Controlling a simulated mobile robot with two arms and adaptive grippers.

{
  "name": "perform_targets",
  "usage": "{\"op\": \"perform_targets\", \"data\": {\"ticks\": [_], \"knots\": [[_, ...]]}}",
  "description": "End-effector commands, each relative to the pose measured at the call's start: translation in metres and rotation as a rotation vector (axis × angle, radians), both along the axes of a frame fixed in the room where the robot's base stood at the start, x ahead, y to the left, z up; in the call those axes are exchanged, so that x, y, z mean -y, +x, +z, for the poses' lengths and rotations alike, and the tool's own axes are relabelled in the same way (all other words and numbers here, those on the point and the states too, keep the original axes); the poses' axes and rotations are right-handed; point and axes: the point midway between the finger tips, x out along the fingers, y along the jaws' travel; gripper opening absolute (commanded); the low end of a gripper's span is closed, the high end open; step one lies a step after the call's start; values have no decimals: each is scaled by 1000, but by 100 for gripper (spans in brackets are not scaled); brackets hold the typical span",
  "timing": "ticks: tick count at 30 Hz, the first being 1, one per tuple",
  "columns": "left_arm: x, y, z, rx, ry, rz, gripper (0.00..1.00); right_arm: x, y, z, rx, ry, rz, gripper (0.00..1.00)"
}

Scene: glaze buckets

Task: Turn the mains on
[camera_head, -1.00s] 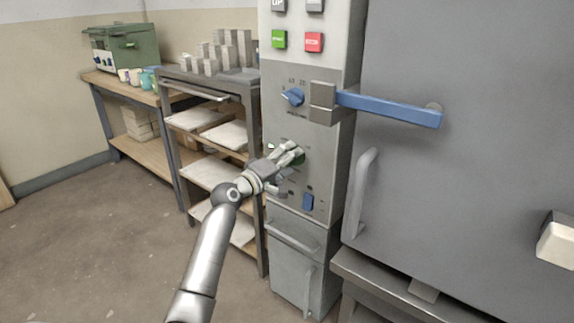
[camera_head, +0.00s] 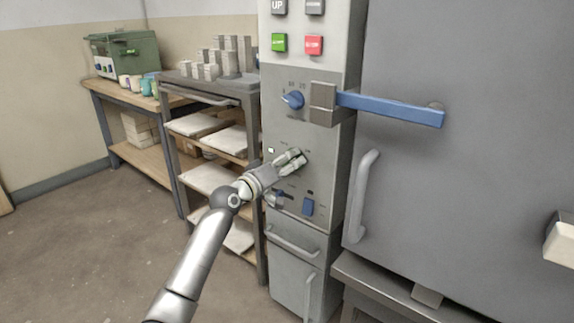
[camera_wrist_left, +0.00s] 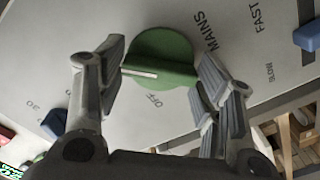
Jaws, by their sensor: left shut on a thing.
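The mains switch is a round green knob (camera_wrist_left: 172,50) with a raised bar across it. In the left wrist view, MAINS is printed to its right and OFF below it. A white line on the bar points left, toward one finger, and not straight at OFF. My left gripper (camera_wrist_left: 160,72) is shut on the knob, one finger at each end of the bar. In the head view, my left gripper (camera_head: 293,161) is at the middle of the grey control panel (camera_head: 325,165), and its fingers hide the knob. My right gripper is not in view.
Above the gripper are a blue dial (camera_head: 293,100) and a blue lever handle (camera_head: 390,107). A blue rocker switch (camera_head: 308,207) is below it. A large grey door (camera_head: 470,170) stands right, a shelf rack (camera_head: 205,125) left. The floor at left is clear.

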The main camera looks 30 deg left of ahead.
Motion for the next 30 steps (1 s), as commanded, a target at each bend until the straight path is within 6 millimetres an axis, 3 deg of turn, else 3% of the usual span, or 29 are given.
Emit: {"op": "perform_targets", "data": {"ticks": [5, 6, 10, 23, 30], "knots": [[1, 0, -4, -8, 5, -3, 37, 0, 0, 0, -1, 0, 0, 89], [1, 0, -4, -8, 5, -3, 64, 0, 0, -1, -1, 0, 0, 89], [1, 0, -3, -6, 3, -2, 81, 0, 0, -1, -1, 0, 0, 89], [-1, -4, -1, -3, 1, 0, 82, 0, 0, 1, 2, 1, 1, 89], [-3, -39, -3, -5, 3, -1, 82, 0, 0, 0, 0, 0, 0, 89]]}}
